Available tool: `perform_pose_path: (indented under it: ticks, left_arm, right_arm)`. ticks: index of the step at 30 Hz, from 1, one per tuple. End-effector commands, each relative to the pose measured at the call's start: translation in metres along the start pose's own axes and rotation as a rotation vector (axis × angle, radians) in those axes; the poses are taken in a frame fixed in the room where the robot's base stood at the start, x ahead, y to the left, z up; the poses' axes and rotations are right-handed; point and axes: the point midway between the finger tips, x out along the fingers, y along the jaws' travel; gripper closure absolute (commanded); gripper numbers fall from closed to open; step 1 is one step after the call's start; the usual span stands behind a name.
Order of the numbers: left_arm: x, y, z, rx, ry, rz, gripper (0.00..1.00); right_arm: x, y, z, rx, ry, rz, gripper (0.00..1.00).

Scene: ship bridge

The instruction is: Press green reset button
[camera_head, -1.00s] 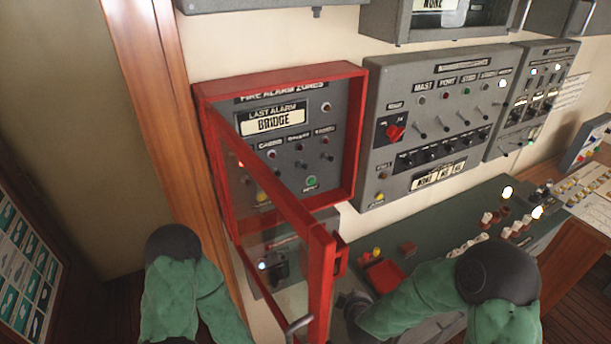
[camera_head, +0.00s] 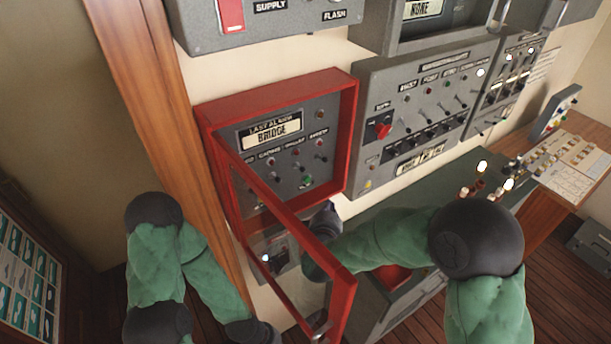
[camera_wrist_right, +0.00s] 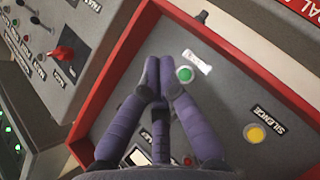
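The green reset button (camera_head: 308,180) is low on the grey face of the red-framed fire alarm box (camera_head: 352,125). In the right wrist view the green button (camera_wrist_right: 185,74) is just right of my right gripper's fingertips (camera_wrist_right: 159,66). In the head view my right gripper (camera_head: 325,218) is at the box's lower edge, partly behind the open door.
The red-framed glass door (camera_head: 343,300) stands open towards me, beside my right forearm. A yellow silence button (camera_wrist_right: 255,133) is right of the green one in the wrist view. A grey switch panel (camera_head: 428,110) is right of the box; a console (camera_head: 440,190) is below.

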Motion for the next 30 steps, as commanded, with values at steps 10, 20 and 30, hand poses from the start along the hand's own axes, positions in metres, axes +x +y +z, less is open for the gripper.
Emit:
perform_pose_path:
  ticks: [10,20,30]
  left_arm:
    - [0.001,0.000,0.000,0.000,-0.001,0.000,1.00]
    - [0.005,-0.002,0.000,0.000,0.000,0.000,1.00]
    - [0.000,0.000,0.000,0.000,0.000,0.000,1.00]
  right_arm:
    - [0.002,-0.001,-0.001,0.002,0.000,0.000,1.00]
    - [0.025,-0.001,-0.025,0.003,0.000,0.000,1.00]
    - [0.052,0.001,-0.054,0.002,0.000,-0.001,1.00]
